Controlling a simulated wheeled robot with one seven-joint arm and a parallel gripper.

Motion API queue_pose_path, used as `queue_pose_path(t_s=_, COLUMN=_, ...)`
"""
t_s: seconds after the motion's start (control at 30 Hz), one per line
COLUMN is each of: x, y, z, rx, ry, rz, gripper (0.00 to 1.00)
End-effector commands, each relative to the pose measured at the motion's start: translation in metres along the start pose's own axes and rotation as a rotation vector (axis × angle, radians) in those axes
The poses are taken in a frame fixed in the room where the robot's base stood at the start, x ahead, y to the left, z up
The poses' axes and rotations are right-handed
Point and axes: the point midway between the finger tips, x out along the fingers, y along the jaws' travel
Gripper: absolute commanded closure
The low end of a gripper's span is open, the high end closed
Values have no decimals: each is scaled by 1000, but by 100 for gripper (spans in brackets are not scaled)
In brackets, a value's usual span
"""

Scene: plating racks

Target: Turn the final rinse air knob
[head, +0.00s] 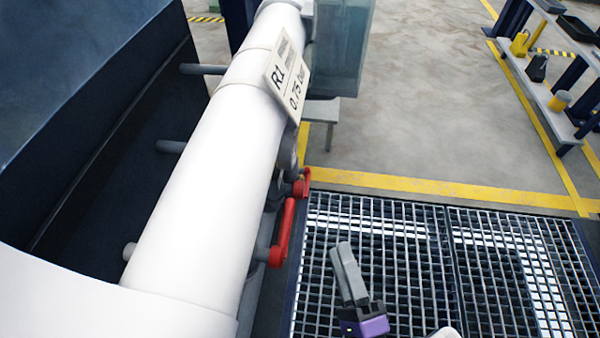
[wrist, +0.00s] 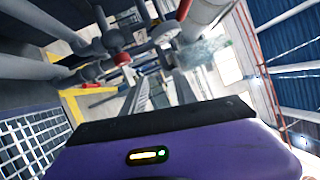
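My gripper (head: 350,275) has grey fingers and a purple body, and is over the floor grating in the head view. Its purple body (wrist: 180,145) fills the bottom of the wrist view; the finger gap is unclear. Left of it, beyond the fingertips and apart from them, a long red lever (head: 283,232) and a smaller red handle (head: 303,182) sit beside a white pipe. Grey round fittings (wrist: 113,40) and red parts (wrist: 121,57) show in the wrist view. I cannot tell which part is the final rinse air knob; the pipe hides some fittings.
The white pipe (head: 215,150) bears a sign (head: 288,82) reading R1, 0.75 bar. A dark tank (head: 90,130) is at left. Grating (head: 400,250) and yellow floor lines (head: 430,186) lie to the right. A shelf (head: 550,95) stands at the far right. Floor between is clear.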

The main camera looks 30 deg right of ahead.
Motion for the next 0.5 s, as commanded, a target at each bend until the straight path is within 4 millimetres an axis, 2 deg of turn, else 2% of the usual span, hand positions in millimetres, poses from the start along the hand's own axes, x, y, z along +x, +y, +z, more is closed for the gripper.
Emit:
queue_pose_path(t_s=0.03, x=-12, y=-8, z=-4, rx=-117, ry=-26, rz=22, gripper=65)
queue_pose_path(t_s=0.2, x=-35, y=-23, z=-8, rx=-439, ry=-113, rz=69, gripper=65)
queue_pose_path(t_s=0.5, x=-62, y=-37, z=-14, rx=-813, ry=-225, rz=121, gripper=65)
